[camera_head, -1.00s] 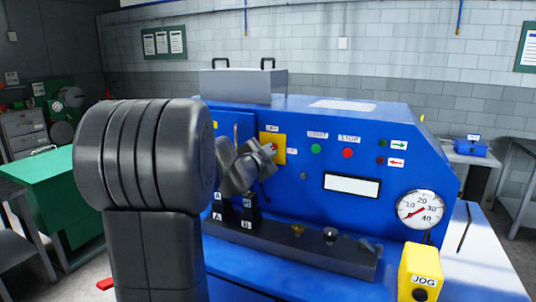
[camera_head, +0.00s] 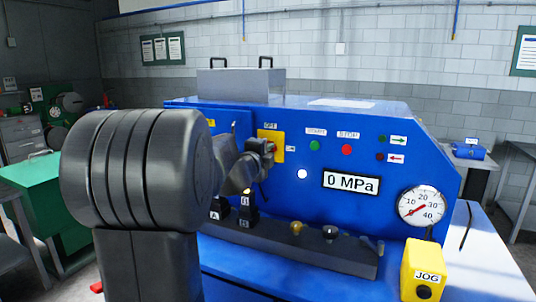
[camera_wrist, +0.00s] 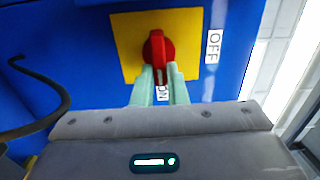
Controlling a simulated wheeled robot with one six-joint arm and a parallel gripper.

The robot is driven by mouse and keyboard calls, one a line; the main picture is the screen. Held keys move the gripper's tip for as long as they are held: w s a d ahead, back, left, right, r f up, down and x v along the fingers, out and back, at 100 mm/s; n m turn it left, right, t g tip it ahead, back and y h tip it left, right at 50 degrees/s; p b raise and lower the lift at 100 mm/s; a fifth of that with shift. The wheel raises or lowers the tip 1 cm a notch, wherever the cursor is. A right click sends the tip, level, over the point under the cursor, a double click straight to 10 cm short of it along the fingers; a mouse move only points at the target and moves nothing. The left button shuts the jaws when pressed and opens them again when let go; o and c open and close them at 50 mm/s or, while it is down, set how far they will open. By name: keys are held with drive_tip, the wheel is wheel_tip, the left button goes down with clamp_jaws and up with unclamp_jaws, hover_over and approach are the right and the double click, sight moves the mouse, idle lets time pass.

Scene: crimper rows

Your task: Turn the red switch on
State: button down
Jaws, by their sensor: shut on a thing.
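The red switch (camera_wrist: 158,46) sits on a yellow plate (camera_wrist: 126,39) on the blue machine panel. In the wrist view its handle points down towards the ON label (camera_wrist: 162,93), while the OFF label (camera_wrist: 213,46) is at the right. My gripper (camera_wrist: 160,72) is shut on the handle, with one pale finger on each side. In the head view my gripper (camera_head: 262,149) reaches the yellow plate (camera_head: 278,136), and my arm and gripper hide most of the switch. The display (camera_head: 351,183) reads 0 MPa, and a white lamp (camera_head: 302,174) is lit.
A green button (camera_head: 314,146) and a red button (camera_head: 347,150) are right of the switch. A gauge (camera_head: 421,207) and a yellow JOG box (camera_head: 422,270) stand further right. A ledge with small knobs (camera_head: 330,233) runs below. A dark cable (camera_wrist: 45,85) curves at the left.

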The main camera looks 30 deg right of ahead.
idle(0.3)
drive_tip(key=c, duration=1.4)
unclamp_jaws()
drive_tip(key=shift+c, duration=0.2)
drive_tip(key=shift+s+a, duration=0.1)
drive_tip(key=b+v, duration=0.1)
drive_tip(key=v, duration=1.2)
drive_tip(key=shift+s+a, duration=0.2)
drive_tip(key=shift+s, duration=0.05)
drive_tip(key=p+x, duration=0.1)
drive_tip(key=x, duration=1.3)
drive_tip(key=shift+a, duration=0.2)
